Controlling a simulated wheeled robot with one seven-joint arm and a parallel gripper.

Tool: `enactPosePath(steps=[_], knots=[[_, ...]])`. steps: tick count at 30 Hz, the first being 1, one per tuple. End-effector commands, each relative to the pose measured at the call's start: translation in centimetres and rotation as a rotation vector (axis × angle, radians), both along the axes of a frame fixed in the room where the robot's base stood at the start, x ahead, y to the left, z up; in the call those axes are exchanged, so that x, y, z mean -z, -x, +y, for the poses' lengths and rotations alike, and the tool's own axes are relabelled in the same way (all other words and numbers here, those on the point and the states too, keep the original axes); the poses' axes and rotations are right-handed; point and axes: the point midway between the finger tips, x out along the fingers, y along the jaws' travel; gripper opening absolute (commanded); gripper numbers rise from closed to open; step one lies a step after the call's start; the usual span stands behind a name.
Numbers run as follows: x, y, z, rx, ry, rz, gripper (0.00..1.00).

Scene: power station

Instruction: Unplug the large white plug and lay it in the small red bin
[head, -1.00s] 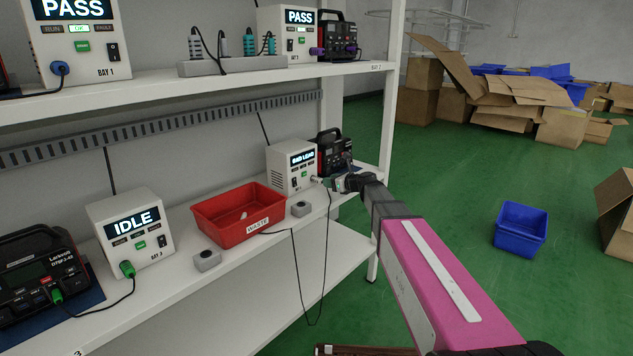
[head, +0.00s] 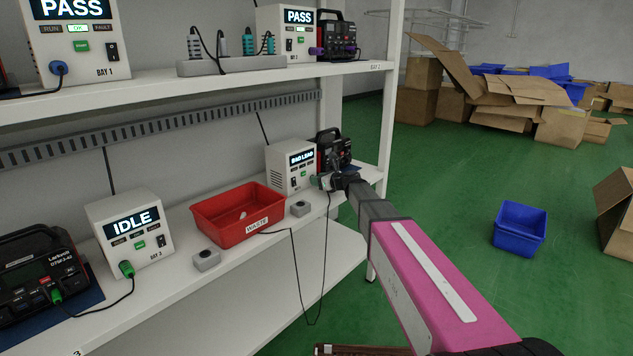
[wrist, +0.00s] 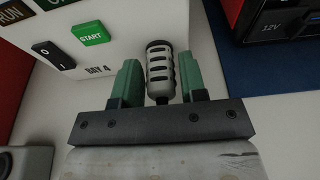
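The large white plug (wrist: 160,68), pale with dark slots, stands at the front of the white BAY 4 unit (head: 284,168), whose screen reads BAD LEAD. My gripper (wrist: 158,72) has its two green fingers on either side of the plug, with narrow gaps showing, so it looks open around it. In the head view my gripper (head: 322,181) is at the unit's lower right and hides the plug. The plug's socket end is hard to make out.
A dark cable (head: 294,262) hangs in a loop below the shelf edge. Small grey button boxes (head: 300,208) stand beside the bin. A black and red device (head: 335,150) is right of the unit. The upper shelf (head: 200,84) runs above. A blue bin (head: 519,229) is on the floor.

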Motion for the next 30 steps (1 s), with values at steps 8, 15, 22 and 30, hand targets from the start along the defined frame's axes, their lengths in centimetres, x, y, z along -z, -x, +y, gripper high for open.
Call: enactPosePath(steps=[8,15,22,30], knots=[[-0.01,-0.02,-0.02,0.0,0.0,0.0,0.22],[-0.02,-0.01,-0.04,0.0,0.0,0.0,0.0],[-0.01,0.07,-0.16,0.0,0.0,0.0,0.0],[-0.02,0.13,-0.2,0.0,0.0,0.0,0.0]])
